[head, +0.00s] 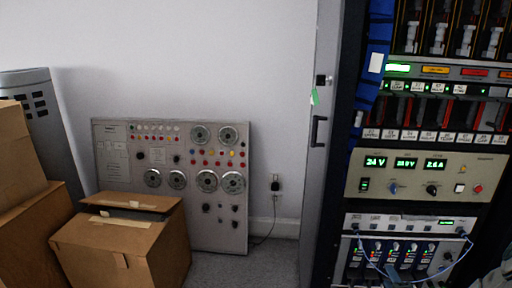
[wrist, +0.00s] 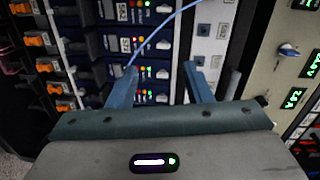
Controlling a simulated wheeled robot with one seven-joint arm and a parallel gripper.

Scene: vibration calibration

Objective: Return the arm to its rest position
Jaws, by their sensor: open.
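My gripper (wrist: 158,82) shows in the wrist view with its two blue-grey fingers spread apart and nothing held between them. It faces the rack's lower modules (wrist: 150,45), which have small lit indicators. A thin blue cable (wrist: 165,22) runs across these modules, and its lower end passes near the left fingertip; I cannot tell whether they touch. In the head view, the equipment rack (head: 425,160) fills the right side. A pale part, likely of my arm, shows at the lower right edge. I cannot clearly make out the gripper there.
A power supply panel (head: 425,175) with green readouts sits in the rack above the modules. The rack's grey door (head: 318,150) stands at its left. A grey dial panel (head: 170,185) leans on the wall behind cardboard boxes (head: 125,240). Some floor (head: 270,265) is clear between.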

